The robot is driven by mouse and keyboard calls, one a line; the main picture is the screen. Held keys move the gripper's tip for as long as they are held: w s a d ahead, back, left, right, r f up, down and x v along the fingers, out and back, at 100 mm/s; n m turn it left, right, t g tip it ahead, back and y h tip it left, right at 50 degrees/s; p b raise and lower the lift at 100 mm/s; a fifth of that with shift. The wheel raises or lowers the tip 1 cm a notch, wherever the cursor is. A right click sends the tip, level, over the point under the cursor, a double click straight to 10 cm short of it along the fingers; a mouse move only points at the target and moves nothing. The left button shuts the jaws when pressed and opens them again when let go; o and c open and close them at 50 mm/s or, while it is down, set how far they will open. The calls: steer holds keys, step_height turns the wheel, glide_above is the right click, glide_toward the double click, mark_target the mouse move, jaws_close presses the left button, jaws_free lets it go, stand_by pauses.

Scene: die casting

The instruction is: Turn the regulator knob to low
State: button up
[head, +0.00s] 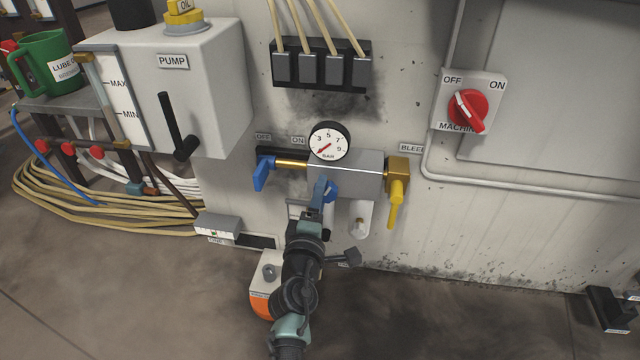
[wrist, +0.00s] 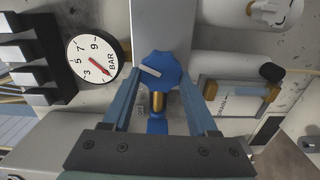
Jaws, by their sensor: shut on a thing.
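The blue lobed regulator knob (wrist: 160,72) sits under the grey regulator block (head: 345,172); its white pointer mark points up and left in the wrist view. In the head view the knob (head: 331,190) is mostly hidden by my fingers. My gripper (wrist: 162,80) is shut on the knob, one blue finger on each side; it also shows in the head view (head: 322,192). The round BAR gauge (head: 329,141) is above the block. Its red needle points to the lower left, below the 3. The gauge also shows in the wrist view (wrist: 92,58).
A blue valve lever (head: 263,176) hangs left of the block, and a yellow bleed lever (head: 396,205) hangs at its right. The pump box (head: 215,85) juts out at the left. A red machine switch (head: 468,110) is at the right.

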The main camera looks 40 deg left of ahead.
steer(key=o, duration=1.4)
steer(key=shift+c, duration=0.2)
steer(key=p+v, duration=0.3)
steer(key=v, duration=1)
